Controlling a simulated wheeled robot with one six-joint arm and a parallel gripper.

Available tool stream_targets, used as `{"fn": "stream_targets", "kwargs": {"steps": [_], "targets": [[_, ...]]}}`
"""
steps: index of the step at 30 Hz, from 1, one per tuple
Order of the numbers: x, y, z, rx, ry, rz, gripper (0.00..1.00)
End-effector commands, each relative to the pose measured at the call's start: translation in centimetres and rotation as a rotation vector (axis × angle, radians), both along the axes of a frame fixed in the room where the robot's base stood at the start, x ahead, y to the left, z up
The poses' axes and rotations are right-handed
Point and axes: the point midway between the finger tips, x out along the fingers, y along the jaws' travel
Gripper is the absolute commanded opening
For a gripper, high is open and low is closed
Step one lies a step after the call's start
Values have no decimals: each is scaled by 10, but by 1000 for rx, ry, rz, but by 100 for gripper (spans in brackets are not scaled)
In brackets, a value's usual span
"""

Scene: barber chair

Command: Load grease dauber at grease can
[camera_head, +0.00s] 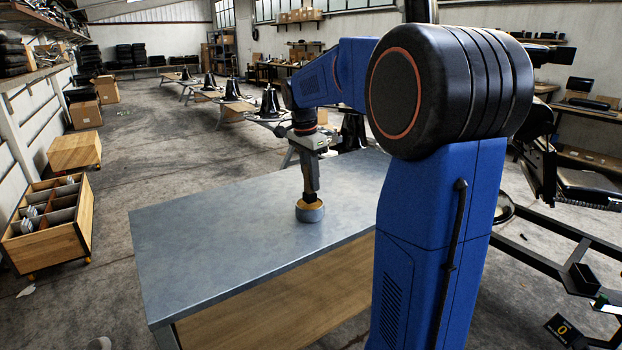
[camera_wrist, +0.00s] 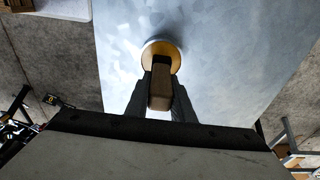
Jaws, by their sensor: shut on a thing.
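The grease can (camera_head: 310,214) is a short grey-blue round tin with amber grease in its top, standing on the metal-topped table. In the wrist view its amber grease (camera_wrist: 153,50) shows straight ahead of the fingers. My gripper (camera_head: 311,186) points straight down above the can. It is shut on the grease dauber, whose brown block-like handle (camera_wrist: 160,90) sits between the two fingers in the wrist view. The dauber's lower end is hidden by the handle and fingers. It lines up with the grease, but I cannot tell whether it touches it.
The grey metal table top (camera_head: 210,232) is otherwise bare around the can. A wooden bin with compartments (camera_head: 50,225) stands on the floor at left. Black chair parts and a dark metal frame (camera_head: 560,240) are at right. A row of stands with black bases (camera_head: 270,103) is behind.

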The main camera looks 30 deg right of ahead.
Motion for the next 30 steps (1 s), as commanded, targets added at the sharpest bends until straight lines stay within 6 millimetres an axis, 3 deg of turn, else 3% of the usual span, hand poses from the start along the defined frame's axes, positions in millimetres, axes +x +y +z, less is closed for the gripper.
{"fn": "stream_targets", "kwargs": {"steps": [30], "targets": [[0,0,-6,0,0,0,0]]}}
